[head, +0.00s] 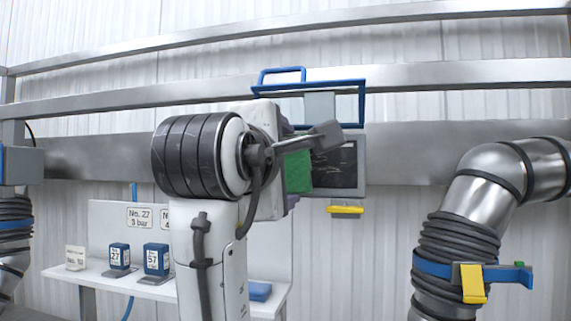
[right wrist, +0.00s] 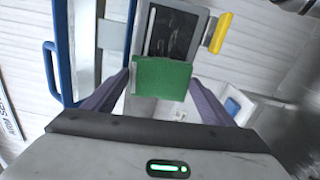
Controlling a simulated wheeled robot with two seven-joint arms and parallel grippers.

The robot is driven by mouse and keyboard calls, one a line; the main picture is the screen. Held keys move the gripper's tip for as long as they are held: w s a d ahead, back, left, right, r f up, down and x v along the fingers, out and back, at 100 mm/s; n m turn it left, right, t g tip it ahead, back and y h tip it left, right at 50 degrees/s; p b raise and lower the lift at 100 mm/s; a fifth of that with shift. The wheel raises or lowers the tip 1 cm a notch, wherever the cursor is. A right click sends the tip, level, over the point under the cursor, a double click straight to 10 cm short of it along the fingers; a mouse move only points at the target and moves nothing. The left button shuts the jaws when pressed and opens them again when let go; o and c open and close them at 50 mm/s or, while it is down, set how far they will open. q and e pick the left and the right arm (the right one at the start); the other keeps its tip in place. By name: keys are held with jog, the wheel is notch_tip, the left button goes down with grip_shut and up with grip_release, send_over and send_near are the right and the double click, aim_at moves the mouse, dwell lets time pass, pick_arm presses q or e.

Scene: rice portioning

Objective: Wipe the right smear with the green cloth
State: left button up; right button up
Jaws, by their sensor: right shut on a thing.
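The green cloth (head: 298,172) is held at the front of my right gripper, beside the dark panel (head: 348,168). In the right wrist view the green cloth (right wrist: 163,79) spans between the two purple fingers of my right gripper (right wrist: 160,88), which is shut on it. The dark panel (right wrist: 174,36) has a grey frame and lies just beyond the cloth, which overlaps its lower end in that view. Pale streaks show on the panel; I cannot tell separate smears apart. My right arm and the cloth hide the panel's left part in the head view. My left gripper is not in view.
A blue frame (head: 312,84) stands above the panel, and a yellow handle (head: 345,209) sits below it. Metal rails (head: 440,75) cross the wall. A thick pipe (head: 478,185) stands at right. A white shelf (head: 100,274) with blue boxes (head: 157,258) is at lower left.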

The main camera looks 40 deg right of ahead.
jog(key=shift+x, duration=0.9)
jog(key=shift+s+d, duration=0.65)
jog(key=shift+s, duration=0.15)
jog(key=shift+s+d, duration=0.6)
jog(key=shift+s, duration=0.25)
jog(key=shift+s+d+r, duration=0.1)
jog(key=shift+s+d, duration=1.3)
jog(key=shift+s, duration=0.1)
jog(key=shift+w+a+r, duration=0.1)
jog(key=shift+w+a, duration=1.25)
jog(key=shift+w, duration=0.25)
jog(key=shift+w+a, duration=1.4)
jog(key=shift+w, duration=0.2)
jog(key=shift+v, duration=3)
jog(key=shift+s+a, duration=0.1)
